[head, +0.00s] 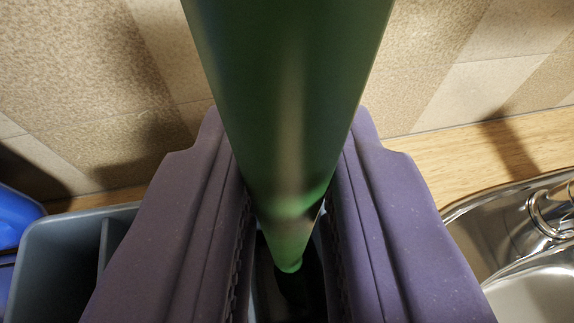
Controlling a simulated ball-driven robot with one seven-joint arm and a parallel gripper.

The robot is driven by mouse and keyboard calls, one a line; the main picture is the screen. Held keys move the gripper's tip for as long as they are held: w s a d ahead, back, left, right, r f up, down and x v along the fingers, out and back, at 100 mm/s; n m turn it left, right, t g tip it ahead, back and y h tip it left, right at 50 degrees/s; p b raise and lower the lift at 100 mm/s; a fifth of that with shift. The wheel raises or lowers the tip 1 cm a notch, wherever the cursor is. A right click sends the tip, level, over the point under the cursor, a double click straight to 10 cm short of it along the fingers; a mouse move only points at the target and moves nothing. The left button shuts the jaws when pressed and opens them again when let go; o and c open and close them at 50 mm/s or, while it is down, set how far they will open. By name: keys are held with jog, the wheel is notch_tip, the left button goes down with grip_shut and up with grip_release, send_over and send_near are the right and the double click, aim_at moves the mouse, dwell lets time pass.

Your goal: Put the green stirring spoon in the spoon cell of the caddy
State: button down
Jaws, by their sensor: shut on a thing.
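My gripper (286,195) has two purple fingers and is shut on the green stirring spoon (290,90). The spoon's thick green shaft fills the top middle of the head view and narrows downward between the fingers. Its far end shows brighter green low in the gap, above a dark area. I cannot tell whether that end touches anything. The caddy seems to be the grey container (58,255) at the lower left, with a thin divider inside it. My left finger hides its right part, so I cannot tell which cell is the spoon cell.
A blue object (17,215) stands at the far left, beside the grey container. A shiny metal sink (490,225) with a curved metal fitting is at the right. A wooden worktop (460,160) runs along the tiled wall (480,60) behind.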

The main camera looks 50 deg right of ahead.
jog(key=c, duration=0.9)
grip_release()
jog(key=p+v, duration=0.1)
jog(key=v, duration=0.7)
jog(key=shift+p, duration=0.35)
jog(key=shift+w+d, duration=0.1)
